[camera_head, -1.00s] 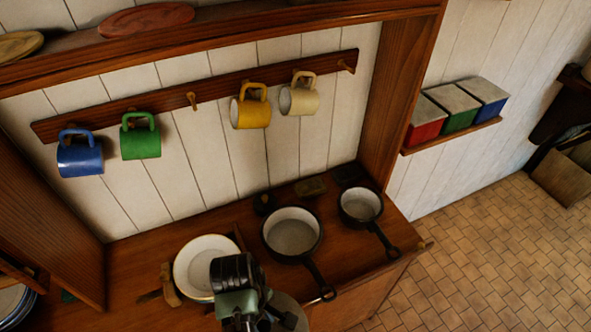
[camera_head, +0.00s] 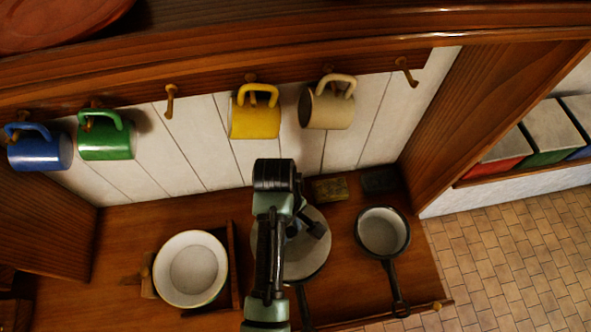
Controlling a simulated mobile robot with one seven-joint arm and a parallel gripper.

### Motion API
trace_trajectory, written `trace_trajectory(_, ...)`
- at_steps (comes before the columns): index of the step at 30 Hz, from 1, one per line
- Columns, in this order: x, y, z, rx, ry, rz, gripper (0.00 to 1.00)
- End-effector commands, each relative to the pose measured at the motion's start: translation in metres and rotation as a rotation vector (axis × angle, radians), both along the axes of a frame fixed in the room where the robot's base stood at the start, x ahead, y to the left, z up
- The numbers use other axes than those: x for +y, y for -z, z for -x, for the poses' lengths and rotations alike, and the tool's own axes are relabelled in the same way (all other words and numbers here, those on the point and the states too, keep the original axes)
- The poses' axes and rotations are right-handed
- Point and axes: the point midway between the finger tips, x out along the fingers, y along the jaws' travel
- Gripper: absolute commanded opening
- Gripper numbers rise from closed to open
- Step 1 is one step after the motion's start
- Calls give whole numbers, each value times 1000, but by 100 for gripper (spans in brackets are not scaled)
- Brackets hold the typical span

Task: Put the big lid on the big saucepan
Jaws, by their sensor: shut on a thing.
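The big lid (camera_head: 317,256) is a pale grey disc at the middle of the counter, partly hidden behind my arm. My gripper (camera_head: 299,231) is shut on it from above; the fingertips are mostly hidden by the wrist. The lid lies over the big saucepan, covering its opening and rim from this view. Of the big saucepan, mainly the dark handle (camera_head: 303,307) shows, pointing toward the front edge. I cannot tell whether the lid touches the rim or hangs just above it.
A smaller dark saucepan (camera_head: 382,232) stands open at the right. A white round dish (camera_head: 191,268) sits by a wooden holder (camera_head: 236,271) at the left. Two small tins (camera_head: 330,189) lie behind. Blue, green, yellow and cream mugs hang above, under a shelf (camera_head: 300,46).

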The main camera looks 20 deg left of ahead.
Motion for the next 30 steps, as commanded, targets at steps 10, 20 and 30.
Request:
trace_trajectory(10, 0, 26, 0, 0, 0, 1, 0)
trace_trajectory(20, 0, 57, 0, 0, 0, 0, 0)
trace_trajectory(30, 0, 76, 0, -1, 0, 0, 0)
